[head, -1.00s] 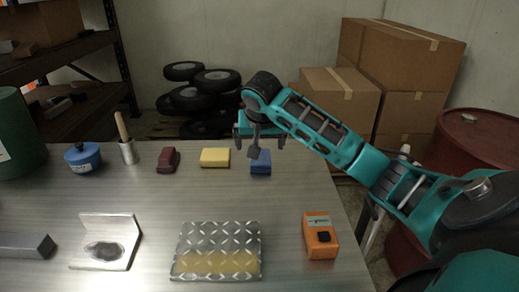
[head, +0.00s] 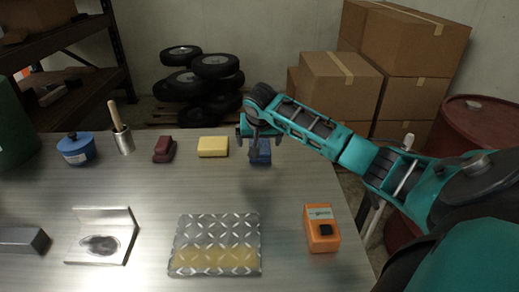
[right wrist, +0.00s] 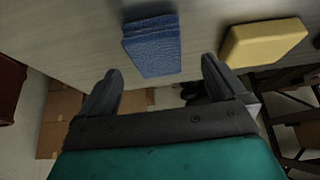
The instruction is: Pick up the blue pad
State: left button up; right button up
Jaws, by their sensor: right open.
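The blue pad (head: 261,153) lies on the metal table near its far right edge, partly hidden by my right gripper in the head view. In the right wrist view the blue pad (right wrist: 152,46) lies ahead of the fingers, roughly in line with the gap between them. My right gripper (head: 261,150) is open and empty, with its fingers at the pad in the head view. Its two spread fingers also show in the right wrist view (right wrist: 162,78), apart from the pad. My left gripper is not in view.
A yellow pad (head: 213,146) and a dark red pad (head: 164,149) lie to the left of the blue one. An orange device (head: 321,229), a diamond-plate piece (head: 216,230) and an angled metal bracket (head: 103,232) lie nearer. The middle of the table is clear.

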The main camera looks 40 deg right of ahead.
aim_at(260, 145)
jog(key=shift+x, duration=1.95)
jog(key=shift+s+d, duration=0.1)
jog(key=shift+c, duration=0.2)
jog(key=c, duration=1)
jog(key=shift+r, duration=0.1)
notch_tip(260, 145, up, 20)
jog(key=shift+f, duration=0.1)
